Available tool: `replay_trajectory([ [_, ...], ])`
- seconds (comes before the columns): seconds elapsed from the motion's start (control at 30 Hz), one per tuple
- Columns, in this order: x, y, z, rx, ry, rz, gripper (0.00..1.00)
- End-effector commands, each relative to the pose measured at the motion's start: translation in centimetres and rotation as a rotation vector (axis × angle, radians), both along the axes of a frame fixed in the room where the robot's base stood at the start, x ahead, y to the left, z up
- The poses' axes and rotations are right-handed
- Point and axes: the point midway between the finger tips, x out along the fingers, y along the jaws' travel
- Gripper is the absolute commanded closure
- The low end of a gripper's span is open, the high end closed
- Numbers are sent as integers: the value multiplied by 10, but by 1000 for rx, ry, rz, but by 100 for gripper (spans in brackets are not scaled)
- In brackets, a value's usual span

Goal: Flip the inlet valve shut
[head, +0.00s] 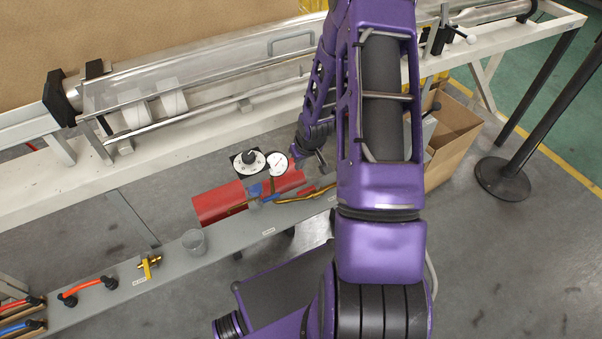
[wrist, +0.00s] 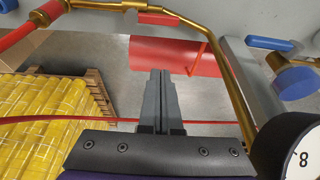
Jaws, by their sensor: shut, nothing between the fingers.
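My gripper (wrist: 161,74) is shut and empty, its two dark fingers together in the wrist view. Just beyond the fingertips are a red cylinder (wrist: 165,53) and a thin bent red bar (wrist: 204,60) to their right. A brass pipe (wrist: 233,85) curves over and down the right side, with a red piece (wrist: 156,18) at the top. A blue knob (wrist: 294,84) is at the right. I cannot tell which fitting is the inlet valve. In the head view, the red cylinder (head: 218,203) lies by the grey bench, and my arm hides part of this area.
A white dial (wrist: 303,154) is close at the lower right of the wrist view. A red hose (wrist: 60,120) runs across behind the fingers. Yellow goods (wrist: 48,107) stand on a pallet. The head view shows a grey cup (head: 195,241) and a brass fitting (head: 149,266) on the bench.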

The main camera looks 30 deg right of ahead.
Motion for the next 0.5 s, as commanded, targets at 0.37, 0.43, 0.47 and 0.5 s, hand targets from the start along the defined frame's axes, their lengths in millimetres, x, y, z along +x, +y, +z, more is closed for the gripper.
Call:
replay_trajectory([
  [0.37, 25, 2, -76, 0, 3, 2, 100],
  [0.43, 29, 2, -89, 0, 3, 2, 100],
  [0.47, 24, 1, -87, 0, 4, 1, 100],
  [0.5, 16, 1, -84, 0, 4, 1, 100],
])
